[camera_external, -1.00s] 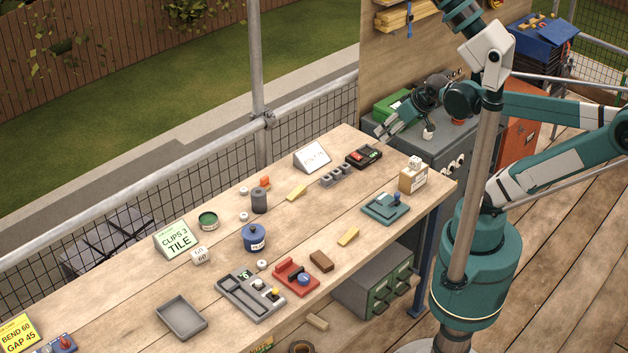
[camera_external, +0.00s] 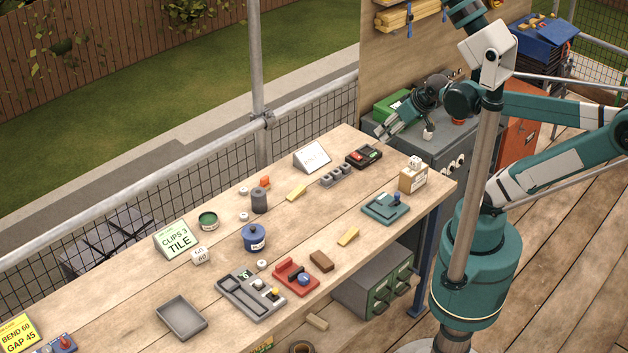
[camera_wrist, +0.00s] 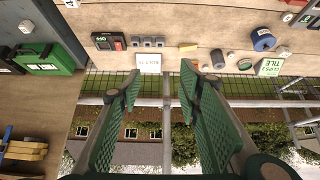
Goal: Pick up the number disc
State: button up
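Several small white round pieces lie on the wooden bench: one by the orange block (camera_external: 244,190), one left of the dark grey cylinder (camera_external: 244,216), and one in front of the blue pot (camera_external: 262,264). Any could be the number disc; their markings are too small to read. My gripper (camera_wrist: 161,88) is open and empty, with its two green fingers apart in the wrist view. In the external view my gripper (camera_external: 384,130) hangs beyond the bench's far right end, by the grey cabinet, away from these pieces.
The bench (camera_external: 135,285) carries a grey tray (camera_external: 181,316), a grey device (camera_external: 250,294), a red holder (camera_external: 296,277), a teal holder (camera_external: 385,207) and a CLIPS 3 TILE sign (camera_external: 176,238). A mesh railing runs behind it. Bare wood lies between items.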

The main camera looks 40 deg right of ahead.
jog(key=shift+o, duration=0.4)
jog(key=shift+a, duration=0.1)
jog(key=w+a+f+m+g+b, duration=0.1)
jog(key=w+a+f+m+g, duration=0.15)
jog(key=w+a, duration=0.45)
jog(key=w+a+f+m+g+b, duration=0.1)
jog(key=w+a+f+m, duration=0.25)
jog(key=a, duration=0.65)
jog(key=w+a+f+m+g+b, duration=0.1)
jog(key=w+a+f+m, duration=0.3)
jog(key=a, duration=0.5)
jog(key=a+f+m+g, duration=0.1)
jog(key=a+f+m, duration=0.1)
jog(key=a+f, duration=0.4)
jog(key=s+a+f+m+h+b, duration=0.1)
jog(key=a+f+m, duration=0.2)
jog(key=a+f, duration=0.3)
jog(key=a+f+m+g, duration=0.1)
jog(key=a+f, duration=0.5)
jog(key=a, duration=0.6)
jog(key=shift+s+a+f+m+g, duration=0.15)
jog(key=shift+a+f+m+g, duration=0.2)
jog(key=shift+m, duration=0.55)
jog(key=shift+s+a+f, duration=0.2)
jog(key=shift+f, duration=0.2)
